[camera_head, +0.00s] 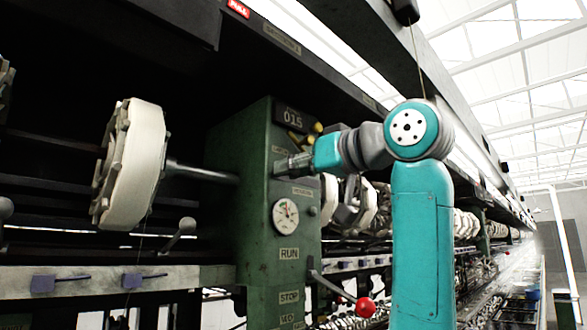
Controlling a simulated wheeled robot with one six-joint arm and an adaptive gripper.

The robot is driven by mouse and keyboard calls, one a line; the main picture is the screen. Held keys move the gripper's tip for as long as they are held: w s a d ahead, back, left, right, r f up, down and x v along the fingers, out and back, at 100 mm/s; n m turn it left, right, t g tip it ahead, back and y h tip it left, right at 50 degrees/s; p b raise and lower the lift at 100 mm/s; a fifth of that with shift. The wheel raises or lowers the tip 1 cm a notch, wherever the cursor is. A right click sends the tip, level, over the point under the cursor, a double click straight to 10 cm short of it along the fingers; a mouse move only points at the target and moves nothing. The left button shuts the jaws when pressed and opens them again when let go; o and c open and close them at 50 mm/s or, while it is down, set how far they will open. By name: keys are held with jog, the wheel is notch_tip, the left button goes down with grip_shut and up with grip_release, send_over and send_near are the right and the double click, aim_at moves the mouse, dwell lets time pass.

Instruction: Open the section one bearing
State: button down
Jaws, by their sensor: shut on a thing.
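The green machine post (257,180) carries a "015" plate at its top, a round dial and RUN and STOP labels. My gripper (283,167) is at the upper part of the post's right face, at the end of my teal arm. It is shut on a small part there, by the shaft that enters the post; the part is mostly hidden by the fingers, so I cannot tell its shape or whether the bearing is open. The shaft (203,172) runs left from the post to a pale reel (131,163).
A lever with a red knob (365,307) sticks out below the dial. More reels (362,205) stand behind my arm. A dark overhead beam (330,70) runs above. The aisle at right looks open.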

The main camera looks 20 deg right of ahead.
jog(key=w+d, duration=0.1)
jog(key=d, duration=0.2)
jog(key=w+d, duration=0.2)
jog(key=d, duration=0.1)
jog(key=w+d, duration=0.2)
jog(key=d, duration=0.1)
jog(key=shift+w+d, duration=0.2)
jog(key=shift+d, duration=0.2)
jog(key=c, duration=0.9)
grip_release()
jog(key=v, duration=1.2)
jog(key=shift+s, duration=0.15)
